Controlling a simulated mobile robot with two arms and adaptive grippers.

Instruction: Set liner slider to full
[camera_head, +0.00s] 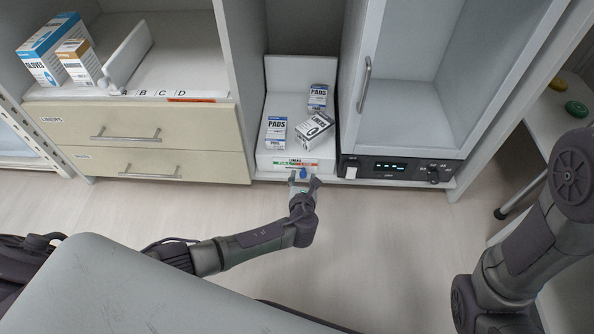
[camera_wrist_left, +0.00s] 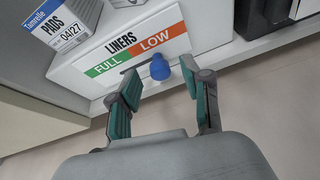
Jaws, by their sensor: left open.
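The liner slider's blue knob (camera_head: 303,173) sits on the front of the white bin below a LINERS label (camera_wrist_left: 131,49). The label has a green FULL part on the left and an orange LOW part on the right. In the left wrist view the blue knob (camera_wrist_left: 160,68) is below the LOW part, close to the boundary with FULL. A dark slot shows to its left. My left gripper (camera_head: 304,181) is open at the knob, and in the wrist view its fingers (camera_wrist_left: 160,82) are on either side, apparently apart from it. My right gripper is out of view.
A black control panel (camera_head: 398,170) with a white switch is just right of the knob. Drawers (camera_head: 140,135) stand left.

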